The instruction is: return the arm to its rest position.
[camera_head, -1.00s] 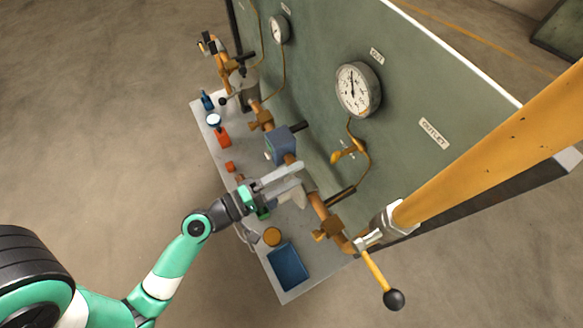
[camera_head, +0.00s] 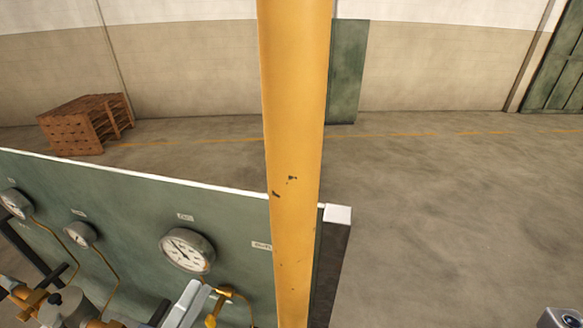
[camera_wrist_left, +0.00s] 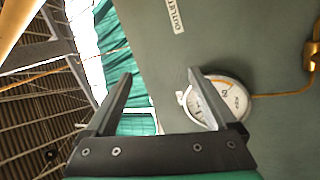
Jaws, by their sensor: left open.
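My left gripper (camera_head: 190,303) shows only in part at the bottom edge of the head view, as pale grey fingers in front of the green panel (camera_head: 130,225). The rest of its arm is out of the frame. In the left wrist view, the gripper (camera_wrist_left: 158,75) has its two dark fingers wide apart, with nothing between them. A round white gauge (camera_wrist_left: 218,100) appears behind the finger on the right, on the panel (camera_wrist_left: 250,40).
A yellow post (camera_head: 295,150) stands upright in front of the panel's right end. Gauges, including a large one (camera_head: 187,250), and copper tubes line the panel. A wooden pallet stack (camera_head: 85,123) stands behind on open floor.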

